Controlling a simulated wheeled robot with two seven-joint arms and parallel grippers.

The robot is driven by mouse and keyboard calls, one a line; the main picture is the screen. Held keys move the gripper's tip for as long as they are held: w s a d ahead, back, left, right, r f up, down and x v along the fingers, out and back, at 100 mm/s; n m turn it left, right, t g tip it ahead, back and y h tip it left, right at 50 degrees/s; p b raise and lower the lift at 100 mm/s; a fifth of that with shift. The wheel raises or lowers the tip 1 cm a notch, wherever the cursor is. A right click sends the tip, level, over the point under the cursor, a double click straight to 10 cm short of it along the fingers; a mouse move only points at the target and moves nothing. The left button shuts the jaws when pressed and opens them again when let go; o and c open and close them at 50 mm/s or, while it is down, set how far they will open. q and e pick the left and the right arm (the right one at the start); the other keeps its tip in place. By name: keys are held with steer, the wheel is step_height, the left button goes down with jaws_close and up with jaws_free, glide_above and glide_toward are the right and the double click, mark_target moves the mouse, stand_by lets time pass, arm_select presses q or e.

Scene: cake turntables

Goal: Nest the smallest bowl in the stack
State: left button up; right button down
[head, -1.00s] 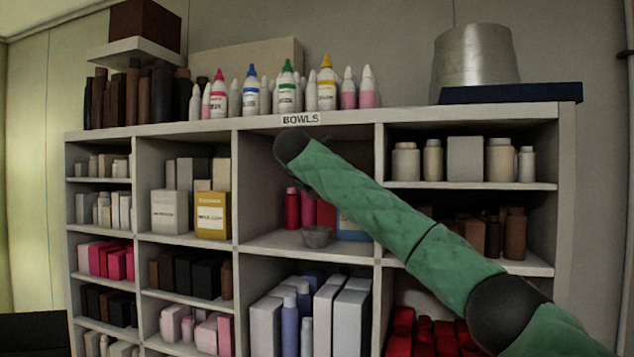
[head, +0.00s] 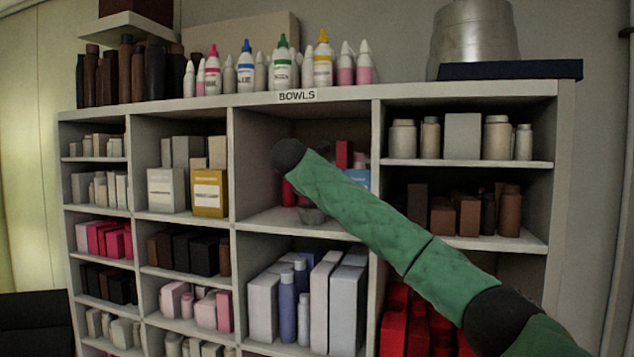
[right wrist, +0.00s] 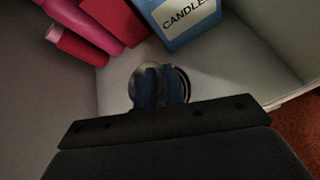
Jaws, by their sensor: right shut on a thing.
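My right arm reaches from the right into the shelf compartment under the "BOWLS" label (head: 297,96). In the right wrist view my right gripper (right wrist: 160,88) points down, its fingers close together. A round shiny metal bowl rim (right wrist: 186,77) shows around the fingertips, and the gripper is shut on a bowl there. In the head view grey bowls (head: 312,216) on the compartment floor are partly hidden by my arm. I cannot make out how many bowls are stacked or whether the held one touches the others. My left gripper is not in view.
A blue-and-white candles box (right wrist: 183,22) and pink and red items (right wrist: 92,22) stand close behind the bowl. Compartment walls and a divider (head: 374,150) flank the arm. The compartment floor (head: 262,222) is clear at the left.

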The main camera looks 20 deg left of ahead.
steer(key=shift+f, duration=0.45)
steer(key=c, duration=1.4)
jaws_free()
steer(key=shift+c, duration=0.2)
steer(key=shift+r+b, duration=0.45)
steer(key=shift+r, duration=3.05)
